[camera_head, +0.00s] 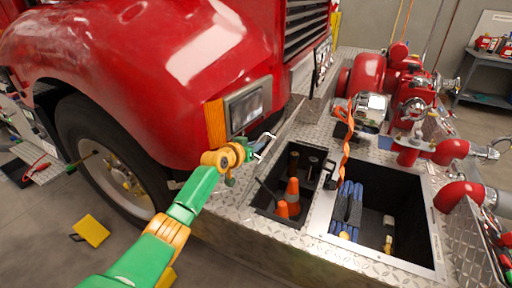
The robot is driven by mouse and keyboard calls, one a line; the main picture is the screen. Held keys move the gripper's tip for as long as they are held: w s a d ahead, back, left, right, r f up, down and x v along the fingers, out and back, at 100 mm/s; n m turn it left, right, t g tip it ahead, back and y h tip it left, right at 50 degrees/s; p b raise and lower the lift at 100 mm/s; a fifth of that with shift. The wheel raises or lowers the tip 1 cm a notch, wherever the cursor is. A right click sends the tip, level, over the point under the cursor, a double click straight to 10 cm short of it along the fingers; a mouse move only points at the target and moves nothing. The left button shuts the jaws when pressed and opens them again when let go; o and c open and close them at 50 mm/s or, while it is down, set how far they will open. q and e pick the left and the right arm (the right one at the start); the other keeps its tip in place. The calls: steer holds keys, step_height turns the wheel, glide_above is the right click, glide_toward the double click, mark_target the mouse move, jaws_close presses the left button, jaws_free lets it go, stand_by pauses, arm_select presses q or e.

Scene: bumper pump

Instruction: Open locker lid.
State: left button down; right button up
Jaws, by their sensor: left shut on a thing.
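My left arm comes in from the lower left, and my left gripper (258,149) is at the truck-side edge of the bumper locker. It is shut on a small silver handle-like piece (266,143), which I take to be the lid's handle. The locker (262,209) is open at the top. Inside it are orange cones (291,192) and dark cylindrical items. The lid itself is hard to make out; it seems to stand nearly edge-on beside the gripper, by the truck's front. My right gripper is not in view.
To the right, a second open compartment (433,262) holds folded blue hose (347,209). Red pump pipes (449,152) stand behind it. The red truck fender (150,60) and headlight (246,105) are close to the gripper. A yellow chock (91,231) lies on the floor.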

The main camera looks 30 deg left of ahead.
arm_select(q)
steer(key=shift+f, duration=0.15)
steer(key=c, duration=0.9)
jaws_free()
steer(key=shift+o, duration=0.2)
steer(key=shift+s+r+p, duration=0.35)
steer(key=shift+s+p, duration=0.05)
steer(key=shift+s, duration=0.1)
steer(key=v, duration=0.6)
steer(key=shift+p, duration=0.35)
steer(key=shift+a+f, duration=0.1)
